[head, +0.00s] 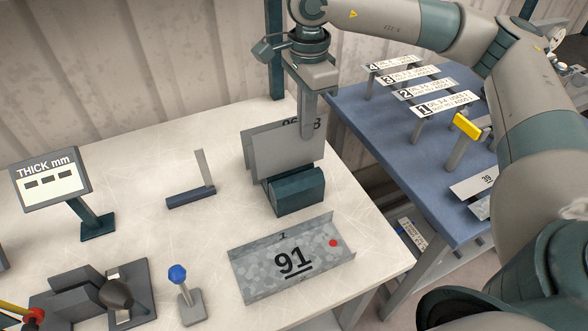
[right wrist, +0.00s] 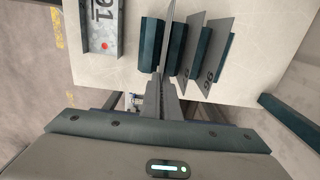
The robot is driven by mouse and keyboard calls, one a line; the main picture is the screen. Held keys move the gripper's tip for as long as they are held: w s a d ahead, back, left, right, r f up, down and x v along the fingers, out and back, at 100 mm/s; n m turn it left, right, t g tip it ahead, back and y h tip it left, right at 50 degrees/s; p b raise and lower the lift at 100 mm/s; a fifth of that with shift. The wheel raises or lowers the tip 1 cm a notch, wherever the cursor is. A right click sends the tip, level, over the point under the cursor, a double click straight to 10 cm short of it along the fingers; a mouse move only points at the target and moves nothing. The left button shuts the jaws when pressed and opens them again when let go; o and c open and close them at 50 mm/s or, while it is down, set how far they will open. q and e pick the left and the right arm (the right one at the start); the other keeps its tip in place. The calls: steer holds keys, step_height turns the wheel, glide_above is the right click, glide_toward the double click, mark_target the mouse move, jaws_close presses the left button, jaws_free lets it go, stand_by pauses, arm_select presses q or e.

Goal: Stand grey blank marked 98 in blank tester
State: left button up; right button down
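A plain grey blank (head: 272,153) stands upright at a slotted dark teal block (head: 297,194) on the pale bench. My right gripper (head: 308,130) points down at its top edge and appears shut on it; in the right wrist view the fingers (right wrist: 166,92) close around the thin plate. No number can be read on its visible face. Just behind it stands another grey plate with a partly covered mark that seems to end in 8. Plates with dark markings (right wrist: 207,78) stand apart on the right in the right wrist view. My left gripper is not in view.
A display (head: 48,180) reading THICK mm shows dashes. A metal tray (head: 262,284) marked 91 lies in front of the block. A small upright square (head: 203,170) and a blue-knobbed lever (head: 180,278) stand left. A blue table (head: 385,130) holds numbered labels.

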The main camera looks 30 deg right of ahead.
steer(key=shift+r+p, duration=0.55)
steer(key=shift+r, duration=1.1)
